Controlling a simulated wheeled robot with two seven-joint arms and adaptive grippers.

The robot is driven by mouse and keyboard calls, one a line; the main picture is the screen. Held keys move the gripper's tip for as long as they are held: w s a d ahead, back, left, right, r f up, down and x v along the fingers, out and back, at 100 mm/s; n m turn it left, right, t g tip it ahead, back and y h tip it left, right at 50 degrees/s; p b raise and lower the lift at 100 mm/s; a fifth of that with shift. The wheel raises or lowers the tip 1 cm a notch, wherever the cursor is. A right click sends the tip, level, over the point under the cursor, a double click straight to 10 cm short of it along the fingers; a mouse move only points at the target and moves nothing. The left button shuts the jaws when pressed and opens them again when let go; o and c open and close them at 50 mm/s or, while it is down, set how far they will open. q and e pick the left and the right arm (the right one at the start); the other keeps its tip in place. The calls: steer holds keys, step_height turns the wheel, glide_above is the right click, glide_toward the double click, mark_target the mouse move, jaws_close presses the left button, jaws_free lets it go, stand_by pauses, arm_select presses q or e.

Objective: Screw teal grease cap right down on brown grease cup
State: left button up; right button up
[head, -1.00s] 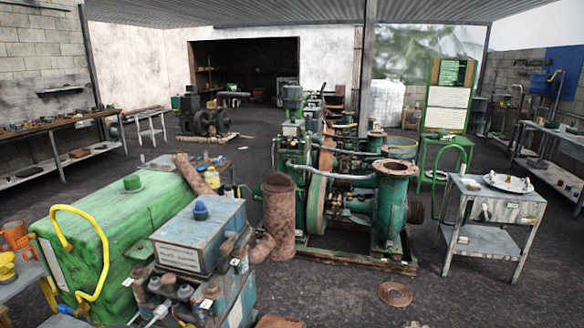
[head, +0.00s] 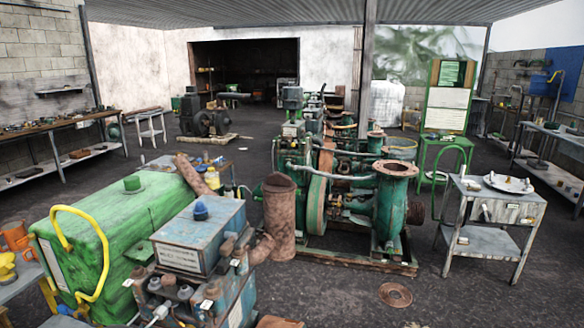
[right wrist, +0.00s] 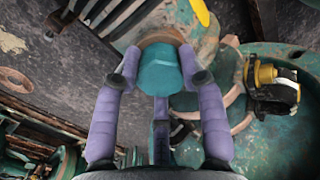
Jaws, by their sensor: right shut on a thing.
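The teal grease cap (right wrist: 160,72) is in the middle of the right wrist view, between the purple fingers of my right gripper (right wrist: 159,60). The gripper is shut on it, with fingers on its left and right sides. A brown rim (right wrist: 162,37) shows just beyond the cap, apparently the brown grease cup. The cap hides most of it, so I cannot tell whether a gap is left between them. I cannot make out the cap or cup in the head view. Neither gripper shows there, and my left gripper is in no view.
Close to the cap in the right wrist view are a teal flange (right wrist: 232,90) and a yellow-and-black fitting (right wrist: 273,88). In the head view, a green pump set (head: 392,200) stands mid-floor, with a grey metal table (head: 500,212) to its right and a green tank (head: 125,225) at left.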

steer(key=shift+s+f, duration=0.1)
steer(key=shift+f, duration=0.05)
steer(key=o, duration=1.4)
steer(key=shift+m, duration=0.3)
steer(key=shift+c, duration=0.2)
steer(key=shift+r+p, duration=0.8)
steer(key=shift+r, duration=0.85)
steer(key=shift+f, duration=0.1)
step_height(320, 180, up, 12)
